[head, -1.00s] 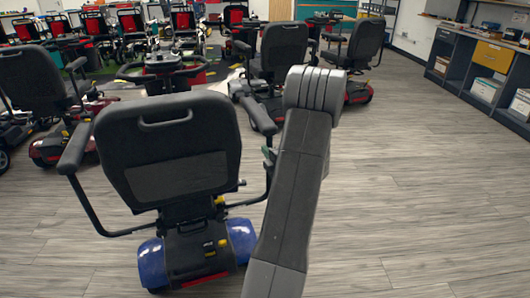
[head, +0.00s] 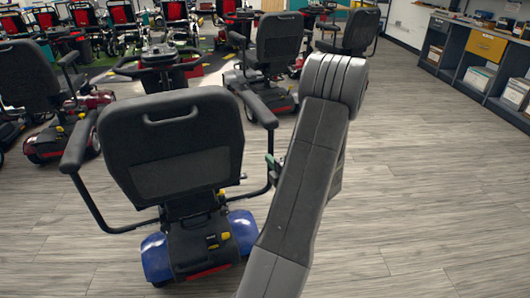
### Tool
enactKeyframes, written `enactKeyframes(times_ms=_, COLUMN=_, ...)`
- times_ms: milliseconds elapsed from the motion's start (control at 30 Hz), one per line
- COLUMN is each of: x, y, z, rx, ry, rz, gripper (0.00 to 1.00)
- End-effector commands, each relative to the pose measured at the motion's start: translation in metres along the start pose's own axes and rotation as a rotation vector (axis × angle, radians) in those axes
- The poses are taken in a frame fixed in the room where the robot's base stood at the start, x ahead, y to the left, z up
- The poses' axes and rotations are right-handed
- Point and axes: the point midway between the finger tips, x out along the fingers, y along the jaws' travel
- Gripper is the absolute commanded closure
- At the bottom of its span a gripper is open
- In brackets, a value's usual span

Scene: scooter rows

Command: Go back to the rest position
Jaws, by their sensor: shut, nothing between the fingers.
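My arm rises from the bottom centre of the head view, with its grey ribbed elbow at the top. My gripper cannot be made out and seems hidden behind the arm. A small greenish part shows at the arm's left edge, too small to identify. Just left of the arm stands a mobility scooter (head: 172,145) seen from behind, with a black seat back and blue rear covers. Its right armrest (head: 259,108) is close to the arm in the picture; I cannot tell the gap in depth.
Other scooters stand beyond, including one with a black seat (head: 277,42) behind the elbow and one at left (head: 28,75). Red-backed wheelchairs (head: 122,14) line the back. A grey cabinet with a yellow drawer (head: 485,43) stands at right. The wood floor (head: 430,190) at right is clear.

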Motion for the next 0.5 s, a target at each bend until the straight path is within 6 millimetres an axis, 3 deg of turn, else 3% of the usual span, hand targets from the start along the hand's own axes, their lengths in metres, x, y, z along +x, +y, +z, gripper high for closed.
enactKeyframes(times_ms=500, x=0.0009, y=-0.0005, z=-0.0004, rx=-0.001, ry=0.002, rz=0.000, gripper=1.00)
